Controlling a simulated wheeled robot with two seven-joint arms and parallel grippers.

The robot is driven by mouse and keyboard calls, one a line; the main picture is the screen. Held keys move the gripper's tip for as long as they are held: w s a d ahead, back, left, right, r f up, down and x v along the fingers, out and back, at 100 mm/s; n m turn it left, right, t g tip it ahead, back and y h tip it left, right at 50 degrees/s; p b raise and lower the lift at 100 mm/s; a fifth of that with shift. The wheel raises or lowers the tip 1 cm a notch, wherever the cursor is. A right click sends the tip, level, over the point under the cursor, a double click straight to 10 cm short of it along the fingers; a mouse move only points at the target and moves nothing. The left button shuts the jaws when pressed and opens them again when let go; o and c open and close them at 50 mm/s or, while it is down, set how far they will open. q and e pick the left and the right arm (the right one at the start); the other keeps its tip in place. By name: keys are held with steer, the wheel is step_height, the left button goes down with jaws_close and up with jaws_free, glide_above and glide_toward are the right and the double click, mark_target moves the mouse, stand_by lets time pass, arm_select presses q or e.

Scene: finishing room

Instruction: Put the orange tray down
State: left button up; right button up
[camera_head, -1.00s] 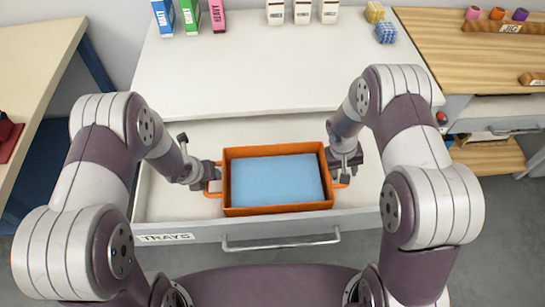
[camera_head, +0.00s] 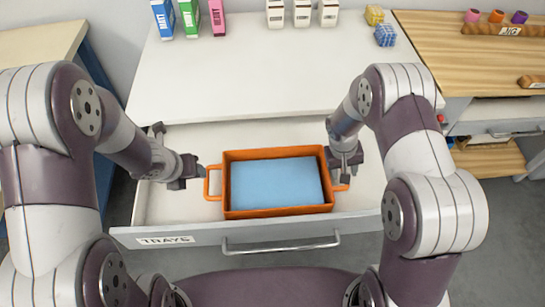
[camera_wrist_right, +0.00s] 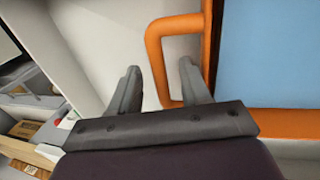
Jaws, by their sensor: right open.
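The orange tray (camera_head: 277,212) sits level in the open drawer labelled TRAYS (camera_head: 190,215), with a flat light-blue piece (camera_head: 277,183) inside it. Its left handle (camera_head: 211,183) is free. My left gripper (camera_head: 203,171) is open and empty, just left of that handle and apart from it. My right gripper (camera_head: 345,178) is at the right handle (camera_head: 342,187). In the right wrist view my right gripper (camera_wrist_right: 160,68) has its fingers spread, with the handle bar (camera_wrist_right: 154,55) between them and gaps visible. The tray's underside is hidden.
A wooden bench (camera_head: 470,60) stands right, another table (camera_head: 35,60) left. The drawer has bare floor beside the tray.

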steer(key=v, duration=1)
steer(key=shift+r, duration=0.2)
steer(key=shift+s, duration=0.1)
